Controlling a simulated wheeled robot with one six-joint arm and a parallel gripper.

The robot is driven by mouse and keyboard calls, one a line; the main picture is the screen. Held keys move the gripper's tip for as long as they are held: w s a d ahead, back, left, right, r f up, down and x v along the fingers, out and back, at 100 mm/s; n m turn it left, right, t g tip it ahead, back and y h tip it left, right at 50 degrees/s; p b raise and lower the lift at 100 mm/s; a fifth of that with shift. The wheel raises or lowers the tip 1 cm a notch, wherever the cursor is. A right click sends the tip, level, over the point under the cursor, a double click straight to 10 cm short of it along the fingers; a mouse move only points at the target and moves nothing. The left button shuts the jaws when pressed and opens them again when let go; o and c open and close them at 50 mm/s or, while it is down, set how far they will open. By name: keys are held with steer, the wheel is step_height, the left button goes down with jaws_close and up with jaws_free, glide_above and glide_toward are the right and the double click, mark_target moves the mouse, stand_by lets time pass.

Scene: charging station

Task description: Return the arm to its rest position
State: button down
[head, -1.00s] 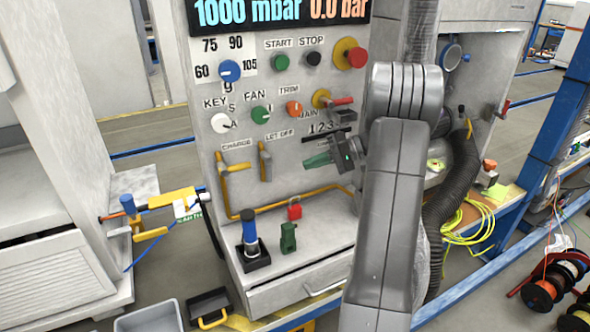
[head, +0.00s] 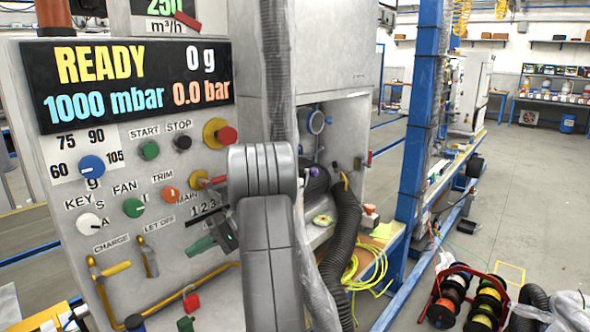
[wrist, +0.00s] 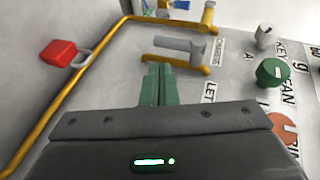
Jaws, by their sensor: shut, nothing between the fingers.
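My gripper (head: 203,243) shows in the head view as green fingers and a dark body, in front of the lower part of the control panel. My grey arm link stands in front of the panel's right side and hides part of it. In the wrist view my gripper (wrist: 157,84) has its two green fingers together with nothing between them. The fingertips point toward the charge lever (wrist: 180,48) and appear close to it; I cannot tell whether they touch.
The control panel (head: 60,140) carries knobs, buttons and a READY display (head: 130,80). A yellow pipe (wrist: 85,75) and a red padlock (wrist: 58,54) are near my gripper. A black hose (head: 343,240) and blue post (head: 412,130) stand right. Cable reels (head: 465,300) lie on the floor.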

steer(key=x, duration=0.7)
steer(key=shift+a, duration=0.25)
steer(key=shift+f, duration=0.1)
steer(key=v, duration=1.2)
steer(key=x, duration=1.2)
step_height(320, 180, up, 8)
steer(key=n+t+h+p, duration=0.2)
steer(key=t+h+p, duration=0.6)
steer(key=p, duration=0.4)
steer(key=shift+w+d+n+t+h+p, duration=0.2)
steer(key=shift+d+n+t+h+p, duration=0.1)
steer(key=shift+n+p, duration=0.1)
steer(key=shift+r, duration=0.2)
